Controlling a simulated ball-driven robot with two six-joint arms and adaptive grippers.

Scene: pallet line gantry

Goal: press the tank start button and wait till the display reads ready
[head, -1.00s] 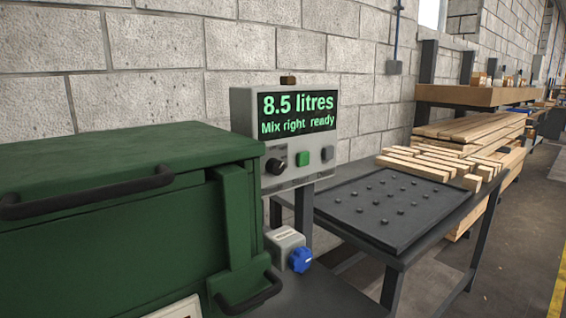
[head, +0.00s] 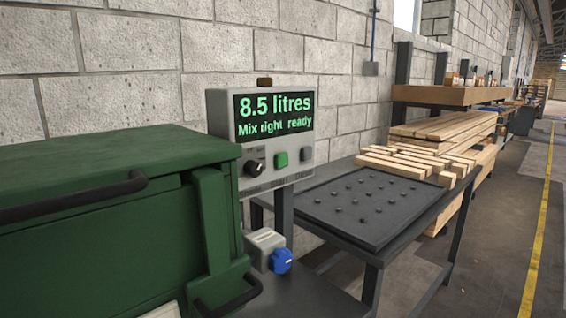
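The grey control box (head: 223,115) stands on a post behind the green tank (head: 110,240). Its display (head: 273,115) reads "8.5 litres" and "Mix right ready" in green letters. Below the display are a black knob (head: 254,168), a green button (head: 281,160) and a grey button (head: 306,154). A small brown block (head: 264,82) sits on top of the box. Neither of my grippers shows in the head view, and nothing touches the buttons.
A small box with a blue knob (head: 281,261) sits beside the tank. A dark table with a studded black tray (head: 330,232) stands to the right, with wooden blocks (head: 408,163) at its far end. Clear floor with a yellow line (head: 538,235) lies at the right.

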